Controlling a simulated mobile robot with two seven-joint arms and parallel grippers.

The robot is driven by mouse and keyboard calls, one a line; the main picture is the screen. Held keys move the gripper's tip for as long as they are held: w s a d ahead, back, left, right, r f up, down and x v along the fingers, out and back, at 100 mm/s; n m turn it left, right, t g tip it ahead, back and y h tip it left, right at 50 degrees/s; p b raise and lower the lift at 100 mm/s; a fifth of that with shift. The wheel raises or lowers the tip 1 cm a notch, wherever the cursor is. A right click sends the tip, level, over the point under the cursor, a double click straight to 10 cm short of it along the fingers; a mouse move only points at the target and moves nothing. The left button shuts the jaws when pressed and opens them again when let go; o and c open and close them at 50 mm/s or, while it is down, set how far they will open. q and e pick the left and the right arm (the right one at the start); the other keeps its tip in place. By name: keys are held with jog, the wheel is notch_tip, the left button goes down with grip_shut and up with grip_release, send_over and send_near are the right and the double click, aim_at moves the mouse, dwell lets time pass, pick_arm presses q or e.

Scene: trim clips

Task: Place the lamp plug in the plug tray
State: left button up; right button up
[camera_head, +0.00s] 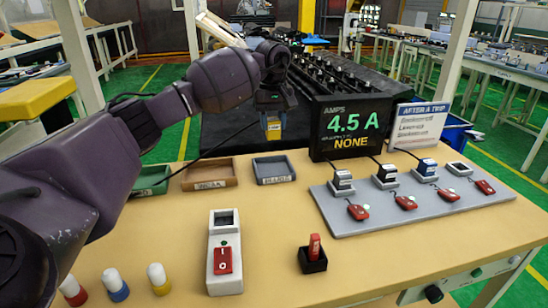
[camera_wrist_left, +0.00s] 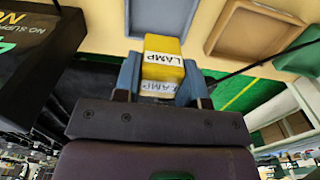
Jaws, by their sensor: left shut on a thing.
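The lamp plug (camera_head: 273,131) is a yellow block with a white LAMP label, readable in the left wrist view (camera_wrist_left: 163,60). My left gripper (camera_head: 272,112) is shut on it, with blue fingers on both sides of it in the left wrist view (camera_wrist_left: 160,78). The plug hangs in the air near the far edge of a small blue-grey tray (camera_head: 273,169), whose label is too blurred to read surely. That tray also shows in the left wrist view (camera_wrist_left: 166,22), apart from the plug. My right gripper is not in view.
A brown tray (camera_head: 209,174) and a green tray (camera_head: 150,181) stand left of the blue-grey one. The display (camera_head: 349,125) reads 4.5 A. A grey power strip (camera_head: 340,220) holds several plugs and red switches. A red-switch unit (camera_head: 225,252) stands in front.

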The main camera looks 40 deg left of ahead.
pick_arm(q)
notch_tip(320, 180, down, 10)
jog(key=shift+f+b, duration=0.15)
jog(key=shift+b, duration=0.2)
jog(key=shift+f, duration=0.1)
jog(key=shift+f, duration=0.15)
jog(key=o, duration=0.9)
jog(key=shift+o, duration=0.2)
notch_tip(320, 180, up, 12)
jog(key=shift+r+p, duration=0.25)
jog(key=shift+p, duration=0.2)
jog(key=shift+d+f, duration=0.1)
